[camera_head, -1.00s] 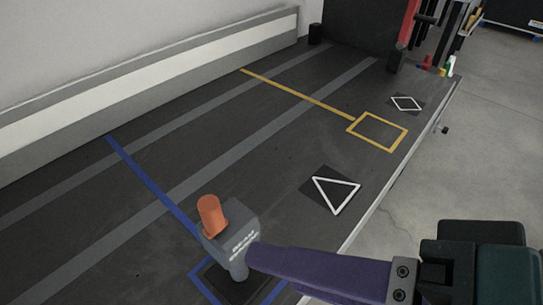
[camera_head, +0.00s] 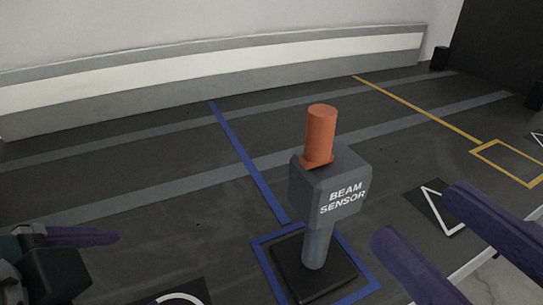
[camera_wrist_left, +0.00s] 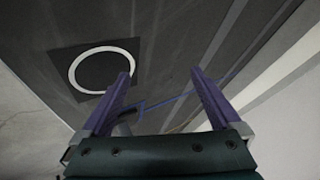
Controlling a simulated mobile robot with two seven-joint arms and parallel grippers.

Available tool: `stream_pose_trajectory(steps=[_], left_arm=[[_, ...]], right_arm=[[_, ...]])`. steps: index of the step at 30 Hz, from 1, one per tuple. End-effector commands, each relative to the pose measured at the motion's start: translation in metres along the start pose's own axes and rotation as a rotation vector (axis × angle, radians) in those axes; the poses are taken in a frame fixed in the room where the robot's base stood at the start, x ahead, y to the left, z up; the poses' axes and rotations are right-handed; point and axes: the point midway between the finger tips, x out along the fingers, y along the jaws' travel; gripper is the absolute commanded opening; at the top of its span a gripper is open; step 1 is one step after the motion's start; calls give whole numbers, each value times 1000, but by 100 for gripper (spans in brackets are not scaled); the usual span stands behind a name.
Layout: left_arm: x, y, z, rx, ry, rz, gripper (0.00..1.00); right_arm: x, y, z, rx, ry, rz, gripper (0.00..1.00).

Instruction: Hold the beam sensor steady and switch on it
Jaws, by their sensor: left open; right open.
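The beam sensor (camera_head: 328,190) stands upright on a dark square base (camera_head: 318,282) inside a blue taped square. It is a grey block on a grey post, lettered "BEAM SENSOR", with an orange cylinder (camera_head: 321,132) sticking up from its top. My right gripper (camera_head: 420,217) is open at the lower right of the head view, its purple fingers pointing towards the sensor but apart from it. My left gripper (camera_head: 112,237) is at the lower left, well away from the sensor. In the left wrist view its fingers (camera_wrist_left: 161,75) are open with nothing between them.
A low grey-and-white wall (camera_head: 220,83) runs along the back. A white triangle mark (camera_head: 440,212) and a yellow square (camera_head: 507,163) lie to the right. A white circle mark (camera_wrist_left: 103,70) shows in the left wrist view. The dark surface left of the sensor is clear.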

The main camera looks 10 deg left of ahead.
Motion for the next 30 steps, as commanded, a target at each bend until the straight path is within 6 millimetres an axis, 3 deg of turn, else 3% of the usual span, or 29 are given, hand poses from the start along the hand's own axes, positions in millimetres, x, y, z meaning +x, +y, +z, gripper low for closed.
stream_pose_trajectory(steps=[4, 9, 13, 18, 24, 30], left_arm=[[17, -31, -41, 500, 183, -209, 98], [17, -44, -89, 1099, 355, -497, 98], [7, -34, -118, 1545, 466, -753, 98], [-10, -6, -134, 2018, 588, -1099, 98], [-26, 22, -130, 2307, 684, -1403, 98], [-29, 33, -133, 2376, 713, -1507, 98]], right_arm=[[0, 0, 0, -1, 0, 0, 50], [0, 0, 0, -2, 0, 0, 50], [0, 0, 0, -2, 0, 0, 50], [0, 0, 0, -2, 0, 0, 50], [0, 0, 0, -2, 0, 1, 50], [0, 0, 0, -2, 0, 1, 50]])
